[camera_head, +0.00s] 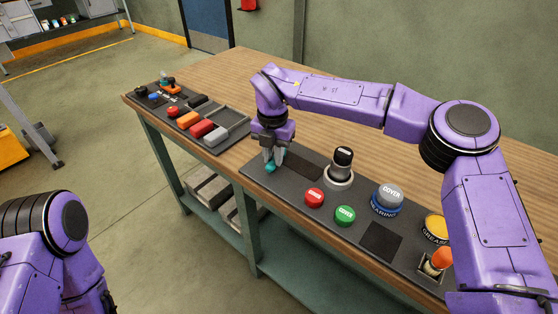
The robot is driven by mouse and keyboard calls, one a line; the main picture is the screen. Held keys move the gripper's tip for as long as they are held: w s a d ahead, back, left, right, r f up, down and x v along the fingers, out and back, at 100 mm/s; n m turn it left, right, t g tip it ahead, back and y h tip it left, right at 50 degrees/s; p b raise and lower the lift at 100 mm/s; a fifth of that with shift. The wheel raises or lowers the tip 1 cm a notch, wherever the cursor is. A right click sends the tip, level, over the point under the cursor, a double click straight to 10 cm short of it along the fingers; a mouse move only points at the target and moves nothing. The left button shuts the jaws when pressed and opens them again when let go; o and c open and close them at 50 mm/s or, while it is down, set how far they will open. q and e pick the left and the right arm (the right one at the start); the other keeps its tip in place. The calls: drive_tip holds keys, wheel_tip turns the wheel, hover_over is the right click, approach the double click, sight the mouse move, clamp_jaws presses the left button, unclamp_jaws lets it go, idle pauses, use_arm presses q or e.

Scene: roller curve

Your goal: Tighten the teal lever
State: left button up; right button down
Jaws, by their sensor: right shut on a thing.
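The teal lever (271,168) shows as a small teal piece at the left end of the near dark panel (262,180). My right gripper (271,160) points down over it from above and is shut on it. The fingers cover most of the lever, so its base and angle are hidden. My left arm shows at the lower left, beside the bench, but its gripper is out of the picture.
A second panel (225,143) with coloured blocks lies farther left. The wooden bench top (225,75) behind is clear.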

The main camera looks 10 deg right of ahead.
drive_tip(key=shift+w+a+f+m+b, duration=0.1)
drive_tip(key=shift+w+a+m+b, duration=0.3)
drive_tip(key=shift+m, duration=0.5)
drive_tip(key=shift+w+a+f+m+b, duration=0.1)
drive_tip(key=shift+w+m+b, duration=0.1)
drive_tip(key=shift+m+b, duration=0.55)
drive_tip(key=shift+r+m, duration=0.1)
drive_tip(key=shift+m, duration=0.15)
drive_tip(key=c, duration=1.2)
unclamp_jaws()
drive_tip(key=shift+o, duration=1)
drive_tip(key=shift+w+d, duration=0.1)
drive_tip(key=shift+w, duration=0.05)
wheel_tip(320, 180, up, 10)
drive_tip(key=shift+r, duration=0.2)
